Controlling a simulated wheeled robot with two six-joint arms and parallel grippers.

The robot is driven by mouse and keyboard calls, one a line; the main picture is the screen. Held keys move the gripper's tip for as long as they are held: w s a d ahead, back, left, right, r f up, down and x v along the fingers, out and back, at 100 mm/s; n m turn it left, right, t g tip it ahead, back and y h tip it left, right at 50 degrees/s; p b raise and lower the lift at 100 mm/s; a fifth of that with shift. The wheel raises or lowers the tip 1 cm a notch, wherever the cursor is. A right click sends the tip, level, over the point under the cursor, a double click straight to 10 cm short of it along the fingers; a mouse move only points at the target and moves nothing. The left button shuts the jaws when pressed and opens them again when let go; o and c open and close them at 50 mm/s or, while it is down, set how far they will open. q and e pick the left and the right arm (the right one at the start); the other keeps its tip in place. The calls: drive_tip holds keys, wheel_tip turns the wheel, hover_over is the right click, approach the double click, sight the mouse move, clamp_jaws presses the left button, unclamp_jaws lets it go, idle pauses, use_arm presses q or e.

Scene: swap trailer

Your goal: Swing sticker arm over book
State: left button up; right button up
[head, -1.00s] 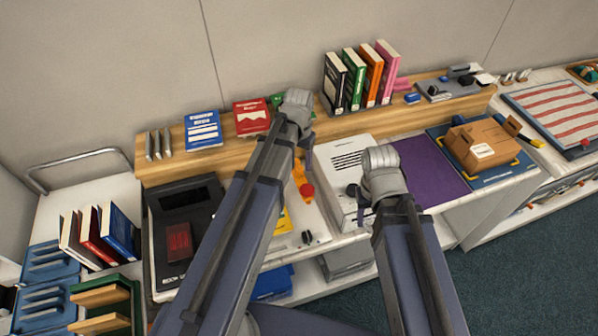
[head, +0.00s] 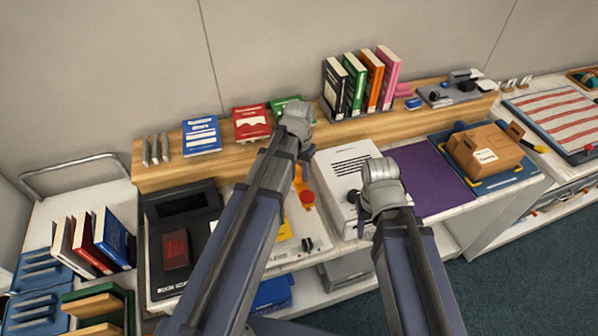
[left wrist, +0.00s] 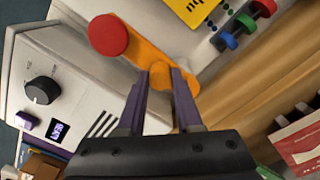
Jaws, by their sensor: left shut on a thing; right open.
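The sticker arm is an orange bar (left wrist: 140,45) with a round red end (left wrist: 108,36); part of it and its red end (head: 307,197) show in the head view beside my left arm. My left gripper (left wrist: 168,76) is shut on the orange bar, away from the red end. My right gripper (head: 366,215) is open and empty above the white machine.
The white machine (head: 345,160) with a black knob stands right of the sticker arm. A black device (head: 185,220) stands left. A wooden shelf (head: 225,160) with books runs behind. A purple mat (head: 428,180) and a cardboard box (head: 485,150) are to the right.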

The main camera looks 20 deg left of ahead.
use_arm(q)
clamp_jaws()
drive_tip(key=shift+s+a, duration=0.1)
idle(0.9)
drive_tip(key=shift+s+a+m, duration=0.1)
drive_tip(key=shift+a+m, duration=0.65)
drive_tip(key=shift+m, duration=1.05)
drive_tip(key=shift+s+a+m, duration=0.1)
drive_tip(key=shift+a+m, duration=0.65)
drive_tip(key=shift+m, duration=1.05)
drive_tip(key=shift+a+m, duration=0.75)
drive_tip(key=shift+m, duration=1.05)
drive_tip(key=shift+a, duration=0.1)
drive_tip(key=o, duration=0.8)
unclamp_jaws()
